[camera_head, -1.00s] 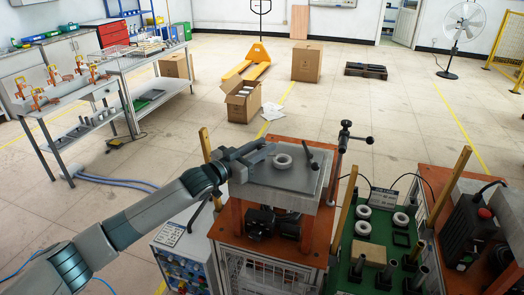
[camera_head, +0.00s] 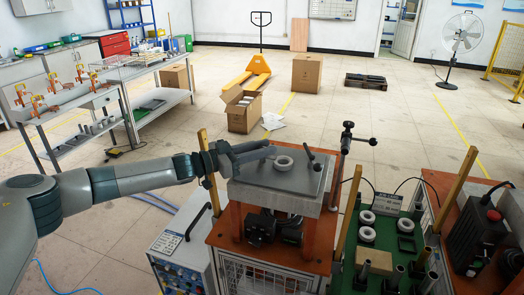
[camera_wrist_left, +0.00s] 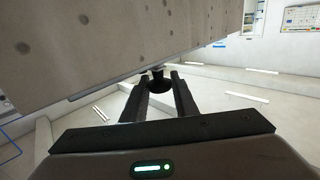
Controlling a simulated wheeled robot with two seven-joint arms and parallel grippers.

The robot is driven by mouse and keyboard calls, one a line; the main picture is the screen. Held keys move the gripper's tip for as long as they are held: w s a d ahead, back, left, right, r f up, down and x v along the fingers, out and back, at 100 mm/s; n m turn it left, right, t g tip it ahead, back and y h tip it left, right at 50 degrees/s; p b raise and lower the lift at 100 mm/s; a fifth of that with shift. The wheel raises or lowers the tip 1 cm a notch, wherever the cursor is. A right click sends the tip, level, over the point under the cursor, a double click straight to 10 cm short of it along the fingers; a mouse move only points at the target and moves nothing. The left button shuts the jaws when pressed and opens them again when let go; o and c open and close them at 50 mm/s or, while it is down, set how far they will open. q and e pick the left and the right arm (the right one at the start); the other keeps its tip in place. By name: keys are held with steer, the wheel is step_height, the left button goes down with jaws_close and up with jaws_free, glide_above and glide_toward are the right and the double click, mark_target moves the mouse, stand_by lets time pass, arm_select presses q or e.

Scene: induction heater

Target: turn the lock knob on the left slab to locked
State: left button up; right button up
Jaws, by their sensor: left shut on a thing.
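The grey slab (camera_head: 300,182) lies on orange supports on the left station, and its pitted side fills the top of the left wrist view (camera_wrist_left: 130,45). A small dark knob (camera_wrist_left: 158,84) sits at the slab's lower edge. My left gripper (camera_wrist_left: 159,92) is shut on this knob, with one finger on each side. In the head view, my left gripper (camera_head: 268,150) is at the slab's far left edge and hides the knob. I cannot read the knob's lock marking. My right gripper is out of view.
A pale ring (camera_head: 283,163) and a small dark handle (camera_head: 310,157) are on the slab. A T-handled post (camera_head: 345,150) stands at its right. A wooden post (camera_head: 205,150) rises beside my left wrist. A control box (camera_head: 185,250) stands in front on the left.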

arm_select(q)
steer(key=shift+r, duration=0.1)
stand_by(0.3)
steer(key=o, duration=1)
steer(key=shift+w+d, duration=0.1)
steer(key=shift+s+a+f+b, duration=0.2)
steer(key=shift+s+a+b, duration=0.1)
steer(key=shift+a, duration=0.4)
steer(key=b+v, duration=0.4)
steer(key=v, duration=1.1)
steer(key=shift+s+a, duration=0.25)
steer(key=shift+a, duration=0.1)
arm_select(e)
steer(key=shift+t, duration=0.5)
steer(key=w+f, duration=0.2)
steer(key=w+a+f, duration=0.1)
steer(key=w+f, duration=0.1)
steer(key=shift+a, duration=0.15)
